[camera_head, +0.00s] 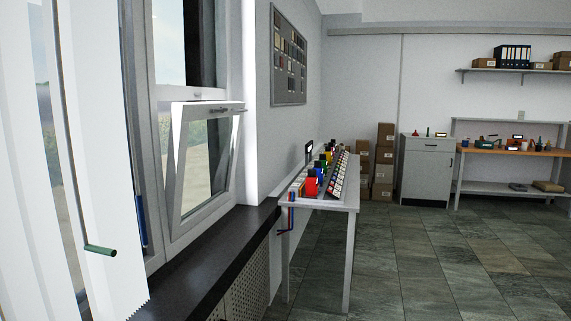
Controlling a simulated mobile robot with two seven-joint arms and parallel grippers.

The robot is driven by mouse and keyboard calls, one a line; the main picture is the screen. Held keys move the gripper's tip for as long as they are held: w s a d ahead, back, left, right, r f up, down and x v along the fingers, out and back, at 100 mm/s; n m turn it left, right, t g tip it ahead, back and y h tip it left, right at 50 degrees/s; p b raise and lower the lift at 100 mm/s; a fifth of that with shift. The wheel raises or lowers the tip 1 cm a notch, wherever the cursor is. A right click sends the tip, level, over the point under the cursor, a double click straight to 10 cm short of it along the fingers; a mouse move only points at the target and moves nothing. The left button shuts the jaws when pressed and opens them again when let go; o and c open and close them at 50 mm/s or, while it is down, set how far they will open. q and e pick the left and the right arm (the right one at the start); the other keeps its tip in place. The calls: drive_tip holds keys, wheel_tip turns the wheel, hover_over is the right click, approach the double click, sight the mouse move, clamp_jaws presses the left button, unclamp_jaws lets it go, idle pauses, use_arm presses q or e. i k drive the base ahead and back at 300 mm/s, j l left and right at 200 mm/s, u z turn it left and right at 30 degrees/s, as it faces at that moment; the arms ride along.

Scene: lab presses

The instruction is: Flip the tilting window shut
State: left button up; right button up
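The tilting window (176,168) is in the left part of the head view, set low in the grey window frame (163,92). Its white sash is tilted, with the top edge leaning inward into the room and the bottom edge at the frame. A dark handle or latch (225,110) shows on the sash's top rail. A gap shows between the sash top and the frame. Neither of my grippers is in view.
A dark sill (215,262) runs below the window above a perforated radiator cover (247,290). White blind slats with a green handle (100,250) hang at the left. A narrow table (335,207) with colourful items stands beyond. The tiled floor at the right is clear.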

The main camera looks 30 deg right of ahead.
sight(182, 113)
drive_tip(key=z, duration=0.4)
drive_tip(key=i+l, duration=0.5)
drive_tip(key=i+l+z, duration=0.1)
drive_tip(key=i+l, duration=0.8)
drive_tip(key=i, duration=0.3)
drive_tip(key=i+l, duration=0.45)
drive_tip(key=i+l+z, duration=0.1)
drive_tip(key=i+l, duration=0.35)
drive_tip(key=i, duration=0.25)
